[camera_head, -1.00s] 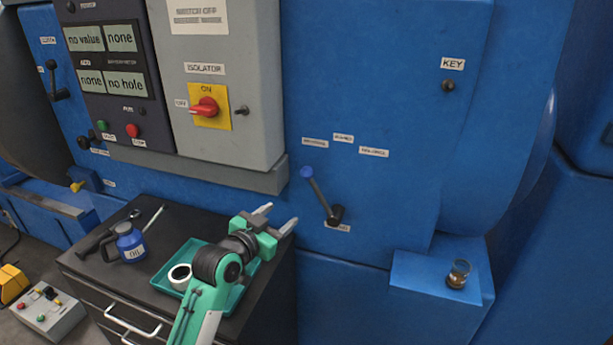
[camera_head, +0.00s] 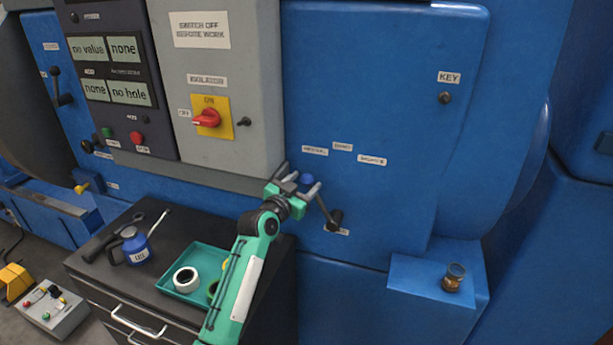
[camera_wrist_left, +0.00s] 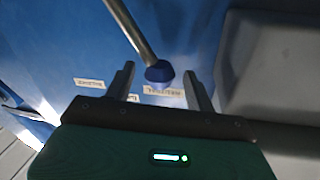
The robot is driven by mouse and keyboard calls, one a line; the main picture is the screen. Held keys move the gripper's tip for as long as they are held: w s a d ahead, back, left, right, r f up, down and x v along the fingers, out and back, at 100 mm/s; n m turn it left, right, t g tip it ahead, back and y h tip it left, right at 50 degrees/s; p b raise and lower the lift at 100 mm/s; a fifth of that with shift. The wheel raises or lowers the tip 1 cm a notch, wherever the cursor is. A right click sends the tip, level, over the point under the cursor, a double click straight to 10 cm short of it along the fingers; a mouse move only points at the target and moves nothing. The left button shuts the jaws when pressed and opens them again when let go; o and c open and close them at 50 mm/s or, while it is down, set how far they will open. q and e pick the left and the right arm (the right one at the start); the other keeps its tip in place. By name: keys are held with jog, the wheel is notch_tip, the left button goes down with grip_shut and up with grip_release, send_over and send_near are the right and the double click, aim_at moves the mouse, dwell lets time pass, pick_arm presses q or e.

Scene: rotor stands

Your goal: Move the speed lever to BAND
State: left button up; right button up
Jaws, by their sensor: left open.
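The speed lever (camera_head: 325,211) is a dark rod with a blue knob (camera_head: 307,179) on the blue machine face. It tilts up and to the left from its pivot, toward the leftmost of three small labels (camera_head: 342,147) above it. My left gripper (camera_head: 297,178) is open at the knob. In the left wrist view the blue knob (camera_wrist_left: 159,72) sits between the open fingertips (camera_wrist_left: 160,80), with the rod running up from it. I cannot tell whether either finger touches it. The label wording is too blurred to read surely. My right gripper is not in view.
A grey cabinet (camera_head: 214,60) with a red isolator switch (camera_head: 207,118) stands left of the lever. Below it, a dark drawer unit holds a teal tray (camera_head: 172,272) and a blue oil can (camera_head: 134,246). A small jar (camera_head: 453,277) stands on the blue ledge at right.

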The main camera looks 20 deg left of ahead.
pick_arm(q)
jog(key=shift+x, duration=0.95)
